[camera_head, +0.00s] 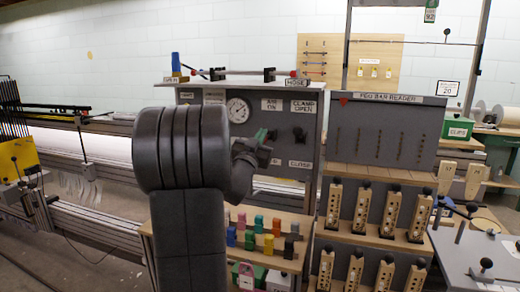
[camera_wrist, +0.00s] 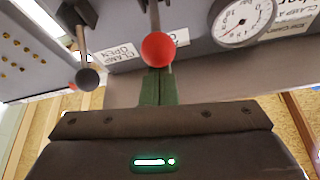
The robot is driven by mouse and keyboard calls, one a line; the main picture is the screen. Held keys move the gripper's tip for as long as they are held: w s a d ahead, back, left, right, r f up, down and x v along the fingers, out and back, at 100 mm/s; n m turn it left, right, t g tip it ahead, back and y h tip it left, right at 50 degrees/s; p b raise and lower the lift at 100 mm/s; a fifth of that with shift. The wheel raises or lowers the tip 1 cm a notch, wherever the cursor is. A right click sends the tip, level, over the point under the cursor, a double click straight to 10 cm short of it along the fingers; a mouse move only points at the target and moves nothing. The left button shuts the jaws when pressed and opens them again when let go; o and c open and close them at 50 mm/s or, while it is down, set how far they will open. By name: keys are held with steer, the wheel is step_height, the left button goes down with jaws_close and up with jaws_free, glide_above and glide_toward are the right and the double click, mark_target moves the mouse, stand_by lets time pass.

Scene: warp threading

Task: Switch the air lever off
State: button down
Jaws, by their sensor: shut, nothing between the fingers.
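The air lever (camera_wrist: 158,50) has a red ball on a thin shaft. In the wrist view it stands at the top centre, its ball end over a mostly hidden white label on the grey panel. My gripper (camera_wrist: 158,74) has its green fingers shut with nothing between them; their tips are right by the red ball. I cannot tell whether they touch. In the head view my gripper (camera_head: 262,140) is in front of the panel, below the AIR ON label (camera_head: 271,104), and the red ball cannot be made out there.
A black-ball clamp lever (camera_wrist: 88,78) stands close beside the air lever, by the CLAMP OPEN label (camera_wrist: 110,52). A pressure gauge (camera_head: 238,110) is on the panel. The peg bar reader (camera_head: 384,130) is to the right, and a rack of coloured blocks (camera_head: 268,243) is below.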

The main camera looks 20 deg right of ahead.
step_height(320, 180, down, 8)
steer(key=t+h+b, duration=0.2)
steer(key=b, duration=1.4)
steer(key=shift+w+d, duration=0.15)
steer(key=shift+w, duration=0.1)
steer(key=shift+f, duration=0.35)
steer(key=v, duration=0.7)
steer(key=shift+s+r+m, duration=0.25)
steer(key=shift+r+m, duration=0.05)
steer(key=shift+r, duration=0.05)
